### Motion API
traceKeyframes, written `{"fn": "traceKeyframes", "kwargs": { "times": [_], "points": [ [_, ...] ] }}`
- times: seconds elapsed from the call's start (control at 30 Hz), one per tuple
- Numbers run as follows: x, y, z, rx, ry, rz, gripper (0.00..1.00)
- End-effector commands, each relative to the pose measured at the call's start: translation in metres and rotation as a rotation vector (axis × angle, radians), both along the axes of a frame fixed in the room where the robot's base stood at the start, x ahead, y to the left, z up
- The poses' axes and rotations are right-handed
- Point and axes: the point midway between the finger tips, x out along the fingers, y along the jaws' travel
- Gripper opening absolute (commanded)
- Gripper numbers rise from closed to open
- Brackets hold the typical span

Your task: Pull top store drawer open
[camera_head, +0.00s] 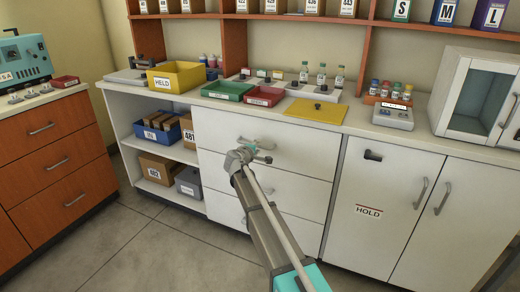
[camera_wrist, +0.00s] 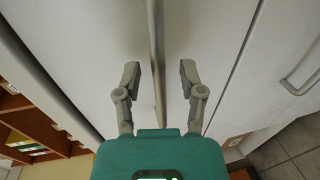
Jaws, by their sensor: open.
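The top store drawer (camera_head: 215,138) is the uppermost white front in a stack of three under the counter. It looks flush with the cabinet. Its bar handle (camera_head: 262,143) is partly hidden by my gripper (camera_head: 250,153) in the head view. In the wrist view the handle bar (camera_wrist: 157,45) runs between the two fingers of my gripper (camera_wrist: 159,76). The fingers are spread, one on each side of the bar, with a visible gap on both sides. The drawer front (camera_wrist: 215,40) fills the view behind them.
A lower drawer handle (camera_wrist: 300,75) shows at right in the wrist view. A white cupboard (camera_head: 385,205) with a HOLD label stands right of the drawers, open shelves (camera_head: 160,155) with bins left. Yellow, green and red trays sit on the counter (camera_head: 225,103). Floor in front is clear.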

Motion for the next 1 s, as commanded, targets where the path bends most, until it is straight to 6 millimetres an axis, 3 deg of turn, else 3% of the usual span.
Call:
{"fn": "traceKeyframes", "kwargs": {
  "times": [0.4, 0.6, 0.7, 0.9, 0.93, 1.0],
  "points": [
    [0.004, -0.001, -0.001, 0.000, 0.000, 0.000, 0.51],
    [0.004, -0.001, -0.001, 0.000, 0.000, 0.000, 0.14],
    [0.004, -0.001, -0.001, 0.000, 0.000, 0.000, 0.00],
    [0.004, -0.002, -0.001, 0.001, 0.001, 0.000, 0.00],
    [0.001, -0.021, -0.001, 0.001, 0.001, -0.006, 0.00],
    [0.004, -0.008, -0.001, 0.001, 0.001, -0.001, 0.00]
  ]
}}
